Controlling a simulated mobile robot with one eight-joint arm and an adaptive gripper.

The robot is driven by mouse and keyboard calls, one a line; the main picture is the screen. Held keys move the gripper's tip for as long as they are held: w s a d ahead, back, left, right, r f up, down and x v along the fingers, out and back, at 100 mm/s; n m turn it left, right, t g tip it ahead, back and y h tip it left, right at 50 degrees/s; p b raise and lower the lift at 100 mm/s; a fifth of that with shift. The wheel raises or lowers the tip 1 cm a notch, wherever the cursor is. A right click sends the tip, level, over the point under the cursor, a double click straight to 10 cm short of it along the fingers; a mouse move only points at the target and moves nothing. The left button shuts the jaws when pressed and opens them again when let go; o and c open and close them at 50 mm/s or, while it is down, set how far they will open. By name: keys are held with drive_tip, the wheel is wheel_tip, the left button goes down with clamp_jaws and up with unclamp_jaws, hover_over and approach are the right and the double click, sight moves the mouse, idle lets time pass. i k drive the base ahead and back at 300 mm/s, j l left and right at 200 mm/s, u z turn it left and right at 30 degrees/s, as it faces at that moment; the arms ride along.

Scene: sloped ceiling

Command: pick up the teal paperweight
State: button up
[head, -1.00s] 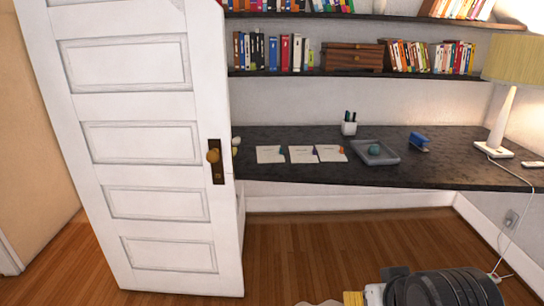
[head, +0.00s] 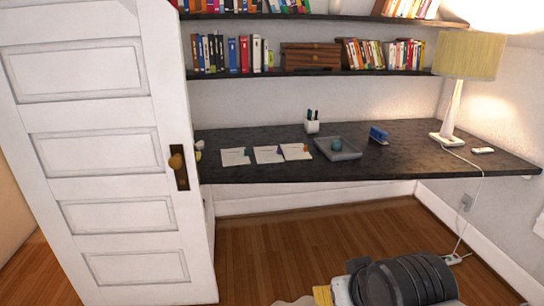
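The teal paperweight (head: 336,144) is a small rounded lump. It sits in a shallow grey tray (head: 346,155) on the dark desk (head: 420,160). A dark, ribbed part of my arm (head: 405,282) shows at the bottom right of the head view, low in front of the desk and well apart from the tray. My gripper's fingers cannot be made out.
An open white door (head: 95,150) stands on the left, overlapping the desk's left end. Papers (head: 267,154), a pen cup (head: 312,123), a blue stapler (head: 379,135) and a lamp (head: 468,58) are on the desk. Shelves (head: 290,73) hang above. Wooden floor (head: 260,250) is clear in front.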

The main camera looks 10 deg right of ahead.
sight(335, 145)
drive_tip(key=i+l, duration=1.95)
drive_tip(key=l, duration=0.2)
